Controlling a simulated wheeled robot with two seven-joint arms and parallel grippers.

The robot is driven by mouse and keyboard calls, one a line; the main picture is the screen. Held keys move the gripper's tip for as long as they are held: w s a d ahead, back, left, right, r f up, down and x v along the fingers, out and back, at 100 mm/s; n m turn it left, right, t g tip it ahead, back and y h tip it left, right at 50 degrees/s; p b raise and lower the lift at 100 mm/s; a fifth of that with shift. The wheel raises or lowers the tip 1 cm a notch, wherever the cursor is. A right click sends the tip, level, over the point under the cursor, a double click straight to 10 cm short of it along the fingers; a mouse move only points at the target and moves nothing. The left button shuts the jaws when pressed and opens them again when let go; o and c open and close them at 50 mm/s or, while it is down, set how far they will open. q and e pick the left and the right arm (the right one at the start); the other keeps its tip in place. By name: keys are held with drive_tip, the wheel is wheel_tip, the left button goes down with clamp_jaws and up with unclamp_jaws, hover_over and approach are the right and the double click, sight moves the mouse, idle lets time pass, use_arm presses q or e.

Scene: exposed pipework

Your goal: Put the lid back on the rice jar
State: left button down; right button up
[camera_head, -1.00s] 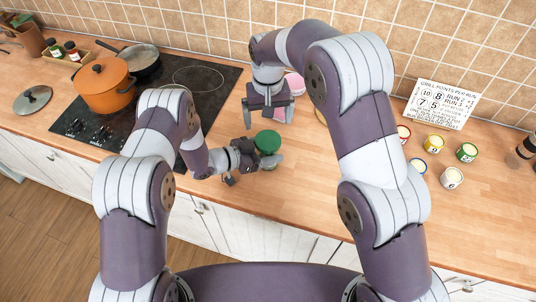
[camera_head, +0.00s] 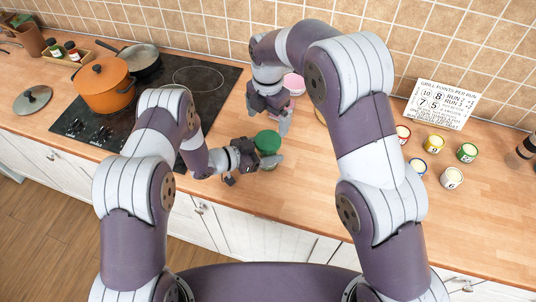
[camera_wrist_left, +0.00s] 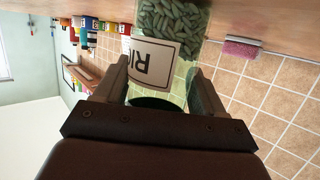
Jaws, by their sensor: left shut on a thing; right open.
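The rice jar (camera_wrist_left: 172,35) is see-through with pale green pellets and a label whose visible letters read "RI", upside down in the left wrist view. My left gripper (camera_head: 262,163) is shut around it near the counter's front edge. I cannot tell how firmly the lid is seated. My right gripper (camera_head: 268,112) is open and empty, above and behind the jar.
A pink object (camera_head: 294,84) lies behind my right gripper. The black hob (camera_head: 205,100) with an orange pot (camera_head: 104,90) and a pan (camera_head: 142,62) is at left.

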sight(268, 139)
drive_tip(key=shift+f, duration=4)
drive_tip(key=shift+c, duration=0.3)
drive_tip(key=c, duration=1)
drive_tip(key=m, duration=1.3)
